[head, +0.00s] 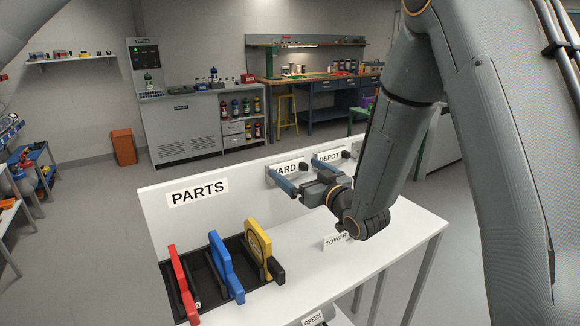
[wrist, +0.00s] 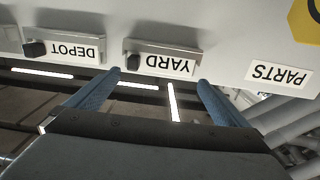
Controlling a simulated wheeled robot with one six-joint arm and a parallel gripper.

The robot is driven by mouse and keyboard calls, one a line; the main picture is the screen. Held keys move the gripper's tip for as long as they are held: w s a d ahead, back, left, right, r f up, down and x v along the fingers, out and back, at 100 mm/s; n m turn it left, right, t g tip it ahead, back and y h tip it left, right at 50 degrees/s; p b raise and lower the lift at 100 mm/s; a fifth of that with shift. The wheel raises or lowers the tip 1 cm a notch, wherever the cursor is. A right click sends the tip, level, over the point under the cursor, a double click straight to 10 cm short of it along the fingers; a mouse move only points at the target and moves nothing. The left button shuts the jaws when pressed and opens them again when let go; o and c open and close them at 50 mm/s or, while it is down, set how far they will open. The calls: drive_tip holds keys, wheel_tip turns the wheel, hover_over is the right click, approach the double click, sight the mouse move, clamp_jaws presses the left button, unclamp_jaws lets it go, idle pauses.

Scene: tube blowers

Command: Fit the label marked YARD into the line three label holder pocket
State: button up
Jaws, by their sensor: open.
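The white label marked YARD (head: 286,169) sits in a metal holder on the upright white panel at the back of the table. In the wrist view the YARD label (wrist: 161,65) is upside down, with a dark knob (wrist: 133,61) at one end. My gripper (head: 301,178) is open in front of it. In the wrist view the blue fingertips of my gripper (wrist: 158,79) stand to either side of the label, apparently not touching it. The line three label holder pocket cannot be identified in these views.
A DEPOT label (head: 329,156) sits in a similar holder beside YARD. A TOWER label (head: 336,241) is on the table, and a GREEN label (head: 313,318) is at the front edge. A black rack (head: 208,285) holds red, blue and yellow parts. A PARTS sign (head: 198,191) is on the panel.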

sight(288, 163)
drive_tip(key=shift+p+x, duration=0.4)
drive_tip(key=shift+x, duration=1.1)
drive_tip(key=shift+c, duration=0.3)
drive_tip(key=c, duration=0.7)
drive_tip(key=shift+r, duration=0.15)
